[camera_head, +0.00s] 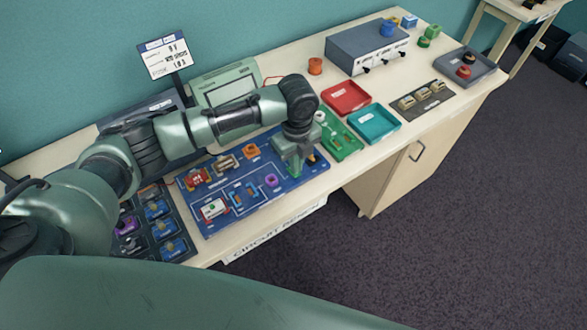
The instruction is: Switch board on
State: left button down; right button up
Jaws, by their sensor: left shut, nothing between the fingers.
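The blue circuit board (222,223) lies flat on the bench, with several coloured parts on it, among them a red and white part (213,210), a purple part (271,181) and an orange part (252,151). My left gripper (293,174) is shut and empty. It points down at the board's right end. The gripper hides the part of the board beneath it, so a switch there cannot be made out, nor whether the fingertips touch the board. My right gripper is not in view.
A dark parts tray (180,253) lies left of the board. A green board (345,148), a red tray (347,97) and a teal tray (374,123) lie to its right. A grey-blue box (362,47) stands behind. A sign (164,56) stands at the back left.

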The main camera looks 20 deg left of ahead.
pick_arm(q)
jog(key=shift+f+b, duration=0.4)
jog(key=shift+f, duration=0.45)
dwell(0.3)
notch_tip(320, 180, up, 7)
jog(key=p, duration=0.7)
jog(key=shift+r+p, duration=0.1)
jog(key=shift+p, duration=0.2)
dwell(0.4)
